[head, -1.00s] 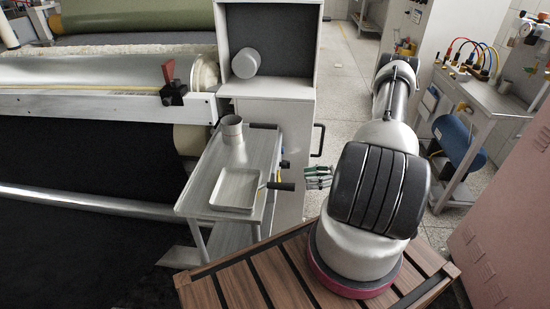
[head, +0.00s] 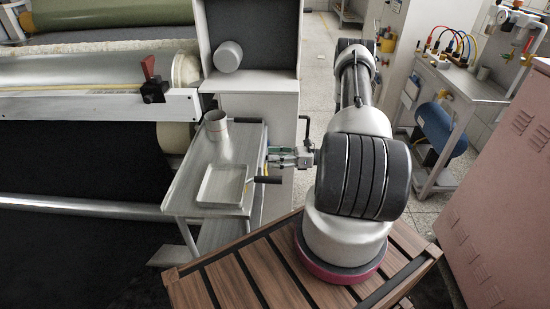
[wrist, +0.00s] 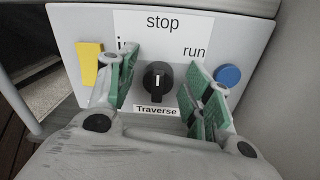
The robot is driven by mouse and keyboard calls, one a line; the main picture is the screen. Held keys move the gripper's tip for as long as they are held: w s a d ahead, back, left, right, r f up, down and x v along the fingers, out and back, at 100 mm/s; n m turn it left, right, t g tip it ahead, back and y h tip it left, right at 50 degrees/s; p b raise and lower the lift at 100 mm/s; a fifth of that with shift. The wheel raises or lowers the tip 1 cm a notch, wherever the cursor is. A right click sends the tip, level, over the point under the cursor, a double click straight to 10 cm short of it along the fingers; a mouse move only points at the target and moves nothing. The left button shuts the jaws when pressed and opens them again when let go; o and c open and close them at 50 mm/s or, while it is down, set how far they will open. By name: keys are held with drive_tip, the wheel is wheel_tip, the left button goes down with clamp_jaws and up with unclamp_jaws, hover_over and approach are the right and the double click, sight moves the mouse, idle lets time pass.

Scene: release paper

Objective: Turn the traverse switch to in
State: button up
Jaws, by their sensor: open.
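The traverse switch is a round black knob (wrist: 157,82) on a pale panel (wrist: 68,22), above a "Traverse" label. Its white pointer line stands upright, towards "stop" at the top. "Run" is printed at the right; the word at the left is mostly hidden by a finger, with only its first letter showing. My gripper (wrist: 160,92) is open, with its green-padded fingers left and right of the knob. There are gaps between the fingers and the knob. In the head view my gripper (head: 282,157) is beside the cart, and I cannot make out the knob there.
A yellow block (wrist: 89,63) and a blue round button (wrist: 228,75) flank the knob on the panel. A metal cart (head: 182,200) with a tray (head: 222,186) and a cup (head: 216,127) stands left of my gripper. A white cabinet (head: 275,110) stands behind it.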

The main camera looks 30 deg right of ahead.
drive_tip(key=c, duration=1)
